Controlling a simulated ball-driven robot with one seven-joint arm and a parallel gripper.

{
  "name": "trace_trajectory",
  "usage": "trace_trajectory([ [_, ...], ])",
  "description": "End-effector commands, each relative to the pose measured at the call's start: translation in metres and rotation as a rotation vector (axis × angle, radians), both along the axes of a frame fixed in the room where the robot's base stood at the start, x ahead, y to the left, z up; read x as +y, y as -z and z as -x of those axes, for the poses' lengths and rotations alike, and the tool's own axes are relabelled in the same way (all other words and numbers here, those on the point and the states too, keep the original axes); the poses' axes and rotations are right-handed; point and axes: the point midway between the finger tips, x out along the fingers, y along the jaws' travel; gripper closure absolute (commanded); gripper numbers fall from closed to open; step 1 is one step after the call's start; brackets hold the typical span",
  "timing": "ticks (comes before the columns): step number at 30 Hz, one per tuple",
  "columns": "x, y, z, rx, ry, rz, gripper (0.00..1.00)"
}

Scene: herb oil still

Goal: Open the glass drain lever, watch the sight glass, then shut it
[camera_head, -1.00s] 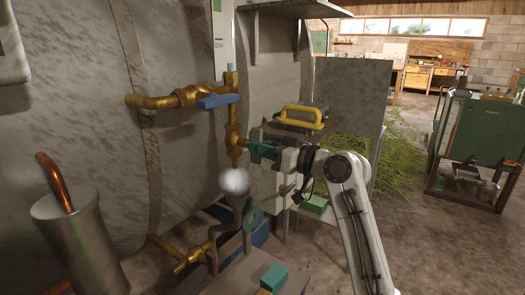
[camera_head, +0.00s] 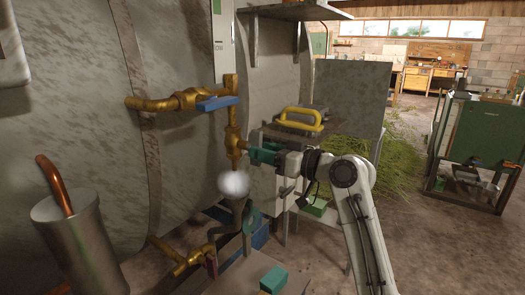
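An upright brass fitting (camera_head: 233,140) stands below a white scale plate (camera_head: 222,30), left of my gripper. My gripper (camera_head: 252,153) has teal fingers that point left at this fitting, at or very near its right side. Its fingertips are small and overlap, so I cannot tell whether they hold anything. No separate drain lever shows there; the fingers may hide it. A blue lever (camera_head: 217,103) lies roughly level on the brass valve above. A blurred white ball-like patch (camera_head: 233,184) shows under the fitting, above a grey funnel-like piece (camera_head: 243,212). I cannot make out a level in the sight glass.
A lower brass valve (camera_head: 190,262) has a dark red handle. A metal can (camera_head: 80,240) with a copper pipe stands at the lower left. A yellow handle (camera_head: 301,117) sits on a box behind my gripper. Open floor (camera_head: 440,240) lies to the right.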

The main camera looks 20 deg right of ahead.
Motion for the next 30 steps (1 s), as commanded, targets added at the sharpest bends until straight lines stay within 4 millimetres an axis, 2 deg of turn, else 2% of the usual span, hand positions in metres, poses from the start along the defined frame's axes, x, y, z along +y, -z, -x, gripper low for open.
trace_trajectory([
  [9,-0.036,-0.001,0.048,-0.001,0.003,0.0,0.6],
  [15,-0.052,-0.001,0.071,-0.001,0.002,-0.001,0.6],
  [21,-0.058,0.0,0.079,-0.001,0.001,0.001,0.6],
  [30,-0.058,0.0,0.079,-0.001,0.001,0.001,0.6],
])
